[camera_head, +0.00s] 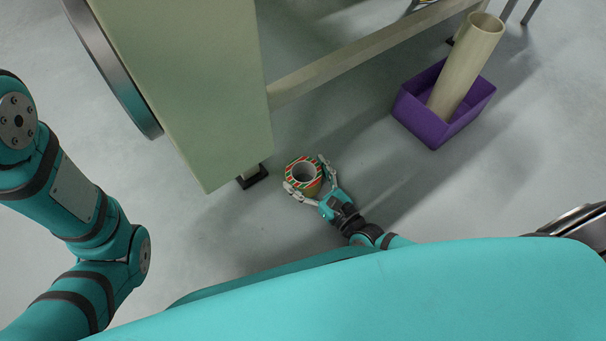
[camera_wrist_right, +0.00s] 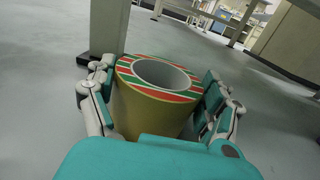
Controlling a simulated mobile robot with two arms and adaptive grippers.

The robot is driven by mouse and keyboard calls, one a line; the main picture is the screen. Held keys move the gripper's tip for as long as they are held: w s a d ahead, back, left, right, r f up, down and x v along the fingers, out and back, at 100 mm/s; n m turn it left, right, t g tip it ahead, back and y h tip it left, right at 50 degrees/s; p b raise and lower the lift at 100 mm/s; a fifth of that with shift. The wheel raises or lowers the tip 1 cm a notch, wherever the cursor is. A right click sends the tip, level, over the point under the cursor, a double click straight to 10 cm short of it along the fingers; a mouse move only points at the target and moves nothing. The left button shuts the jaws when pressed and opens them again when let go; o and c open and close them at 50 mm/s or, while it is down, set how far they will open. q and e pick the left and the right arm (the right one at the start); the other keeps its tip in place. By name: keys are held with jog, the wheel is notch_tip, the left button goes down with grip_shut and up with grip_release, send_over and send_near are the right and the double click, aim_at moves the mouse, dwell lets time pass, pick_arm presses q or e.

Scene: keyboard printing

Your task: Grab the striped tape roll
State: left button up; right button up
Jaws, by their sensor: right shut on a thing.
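The striped tape roll (camera_head: 291,172) has red, green and white stripes on its top ring and a tan outer side. It stands upright on the grey floor, or very close to it, next to the foot of the green machine. In the right wrist view the tape roll (camera_wrist_right: 150,113) sits between both fingers, hole facing up. My right gripper (camera_head: 307,180) is shut on the roll from its two sides; it also shows in the right wrist view (camera_wrist_right: 158,100). My left arm is at the left of the head view, with its gripper out of view.
A pale green cabinet-like machine (camera_head: 195,80) stands just beyond the roll, on a black foot (camera_head: 253,177). A beige crossbar (camera_head: 350,60) runs right from it. A purple bin (camera_head: 425,125) holding a beige tube (camera_head: 466,68) stands at the right. Floor between is clear.

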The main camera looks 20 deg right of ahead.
jog(key=c, duration=0.7)
jog(key=shift+o, duration=0.2)
jog(key=shift+r, duration=0.1)
